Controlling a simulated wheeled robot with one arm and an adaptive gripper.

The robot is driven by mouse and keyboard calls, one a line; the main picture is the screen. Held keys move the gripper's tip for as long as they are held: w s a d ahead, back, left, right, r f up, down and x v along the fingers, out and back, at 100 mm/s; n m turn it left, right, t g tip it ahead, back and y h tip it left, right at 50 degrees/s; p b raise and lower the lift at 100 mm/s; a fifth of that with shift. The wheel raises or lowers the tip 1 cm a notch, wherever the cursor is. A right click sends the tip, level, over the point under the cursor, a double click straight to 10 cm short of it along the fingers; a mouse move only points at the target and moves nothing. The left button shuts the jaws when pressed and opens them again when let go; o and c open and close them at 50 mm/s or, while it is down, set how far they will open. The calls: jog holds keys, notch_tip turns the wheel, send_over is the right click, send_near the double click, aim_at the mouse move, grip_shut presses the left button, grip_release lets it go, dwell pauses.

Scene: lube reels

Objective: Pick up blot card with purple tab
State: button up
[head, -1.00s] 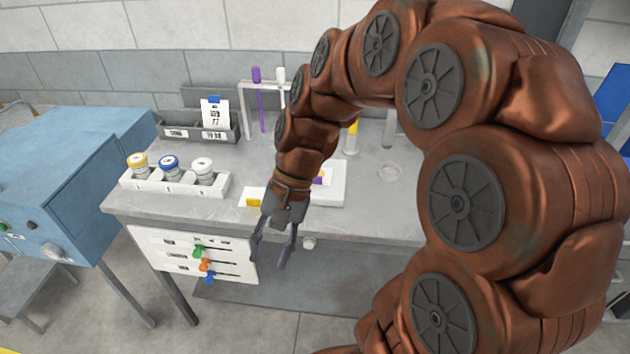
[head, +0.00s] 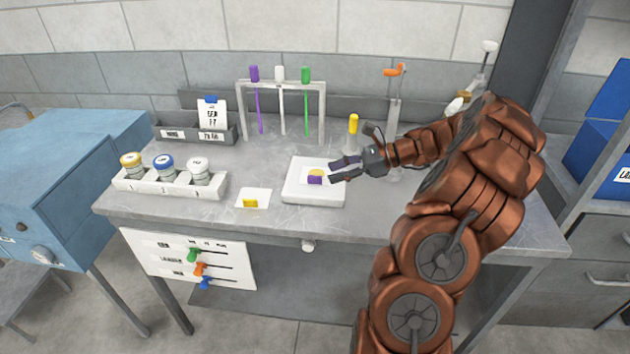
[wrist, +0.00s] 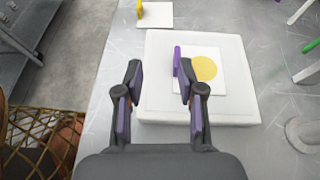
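The blot card with the purple tab (head: 315,178) lies on a white square pad (head: 300,192) on the bench. In the wrist view the card (wrist: 212,84) is white with a yellow round blot, and its purple tab (wrist: 177,61) stands on its left edge. My gripper (head: 333,170) is open at the right side of the card in the head view. In the wrist view my gripper (wrist: 158,83) has its fingers spread over the pad, with the right fingertip close to the purple tab. I cannot tell whether it touches. Nothing is between the fingers.
A second card with a yellow tab (head: 252,199) lies left of the pad. A jar holder (head: 170,186) stands at left. Behind are a rack with coloured sticks (head: 281,84), a grey card tray (head: 222,132) and a yellow-topped cylinder (head: 352,135).

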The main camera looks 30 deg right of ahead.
aim_at(320, 174)
jog(key=shift+d+f+m+t, duration=0.2)
jog(key=shift+d+f+m, duration=0.1)
jog(key=shift+d, duration=0.3)
jog(key=shift+d+f+m+t, duration=0.2)
jog(key=shift+d+f, duration=0.05)
jog(key=shift+d, duration=0.3)
jog(key=shift+w+p+x, duration=0.15)
jog(key=shift+p+x, duration=0.55)
jog(key=shift+x, duration=1.05)
jog(key=shift+w+p+x, duration=0.15)
jog(key=shift+p+x, duration=0.55)
jog(key=shift+x, duration=1.1)
jog(key=shift+w, duration=0.1)
jog(key=shift+d, duration=0.1)
grip_shut()
